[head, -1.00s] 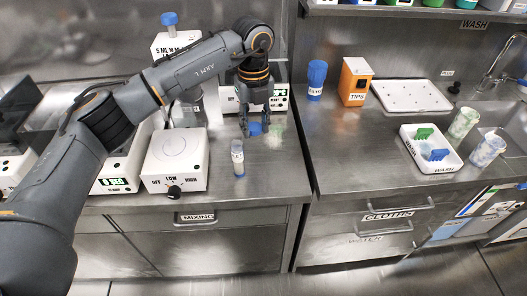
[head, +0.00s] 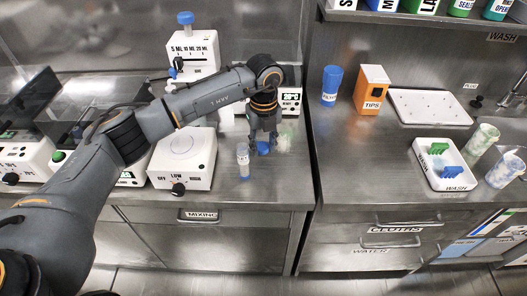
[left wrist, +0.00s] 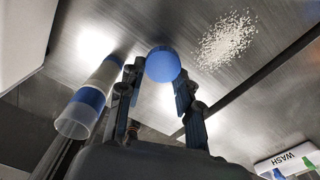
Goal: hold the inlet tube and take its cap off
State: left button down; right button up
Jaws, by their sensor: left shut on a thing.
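The cap also shows between the fingertips in the head view (head: 263,149). My right gripper is out of view.
A white mixer (head: 182,160) stands close left of the tube. A pale granular patch (left wrist: 228,38) lies on the counter beyond the cap. A blue bottle (head: 330,86), an orange tips box (head: 371,90) and a white wash tray (head: 419,168) are on the right counter.

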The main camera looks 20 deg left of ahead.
aim_at(263, 149)
pick_arm(q)
notch_tip(263, 149, down, 3)
jog(key=shift+f, duration=0.1)
jog(key=shift+f, duration=0.2)
jog(key=c, duration=0.9)
grip_release()
jog(key=shift+r, duration=0.1)
